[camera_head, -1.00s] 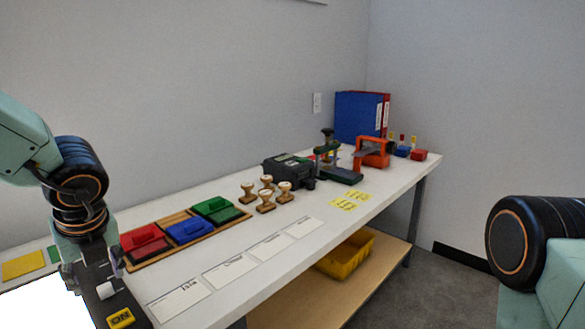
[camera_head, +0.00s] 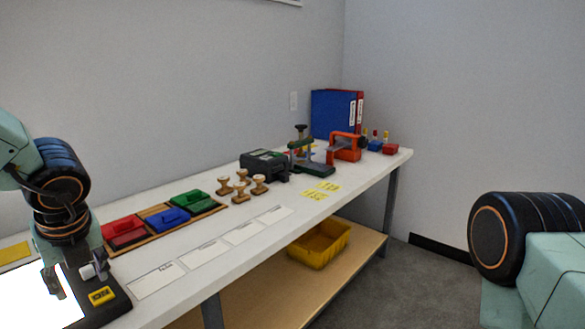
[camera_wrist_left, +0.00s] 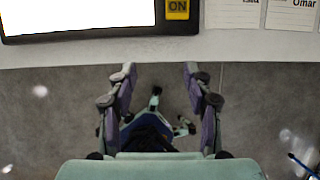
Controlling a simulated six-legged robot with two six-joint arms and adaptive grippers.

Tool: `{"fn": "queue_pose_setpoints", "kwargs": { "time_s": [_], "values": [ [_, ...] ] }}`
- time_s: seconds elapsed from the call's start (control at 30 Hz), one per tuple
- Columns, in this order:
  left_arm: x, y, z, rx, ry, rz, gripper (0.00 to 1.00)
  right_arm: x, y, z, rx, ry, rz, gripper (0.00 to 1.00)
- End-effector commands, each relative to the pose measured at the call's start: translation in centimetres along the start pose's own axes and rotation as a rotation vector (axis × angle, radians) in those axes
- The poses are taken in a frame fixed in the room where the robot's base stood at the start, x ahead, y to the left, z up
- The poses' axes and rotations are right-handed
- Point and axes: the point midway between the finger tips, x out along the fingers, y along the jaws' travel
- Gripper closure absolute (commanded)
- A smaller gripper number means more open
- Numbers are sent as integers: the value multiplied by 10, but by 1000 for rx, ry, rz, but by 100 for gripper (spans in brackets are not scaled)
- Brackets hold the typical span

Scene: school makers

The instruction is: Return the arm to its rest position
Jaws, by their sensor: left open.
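My left arm comes in from the left of the head view, its wrist bent downward. My left gripper (camera_head: 72,280) hangs in front of a bright white panel with a black frame (camera_head: 112,309) and a yellow ON label (camera_head: 102,296). In the left wrist view the gripper (camera_wrist_left: 155,72) has its two fingers spread apart with nothing between them. Grey floor and part of my own body show beyond them, and the panel's edge (camera_wrist_left: 100,32) is at the top.
The white table (camera_head: 230,262) holds stamp pads (camera_head: 170,219), wooden stamps (camera_head: 241,188), name cards (camera_head: 200,253), a dark machine (camera_head: 264,165), an orange tool (camera_head: 345,147) and binders (camera_head: 336,113). A yellow bin (camera_head: 320,245) sits on the lower shelf. Floor right of the table is clear.

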Motion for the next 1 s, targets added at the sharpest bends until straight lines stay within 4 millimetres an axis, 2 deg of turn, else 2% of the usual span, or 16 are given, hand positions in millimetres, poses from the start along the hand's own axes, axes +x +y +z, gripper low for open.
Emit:
{"fn": "queue_pose_setpoints", "kwargs": {
  "time_s": [0.17,0.37,0.57,0.67,0.77,0.87,1.0],
  "values": [
    [1,0,8,196,-28,3,49,0,0,0,0,0,0,100],
    [2,2,24,538,-121,33,49,0,0,0,0,0,0,100],
    [5,0,37,1012,-242,117,49,0,0,0,0,0,0,100],
    [16,-3,36,1342,-293,193,49,0,0,0,0,0,0,100],
    [32,-8,27,1690,-326,270,49,0,0,0,0,0,0,100],
    [52,-15,9,2039,-346,334,49,0,0,0,0,0,0,100],
    [84,-23,-31,2532,-361,383,49,0,0,0,0,0,0,100]
  ]
}}
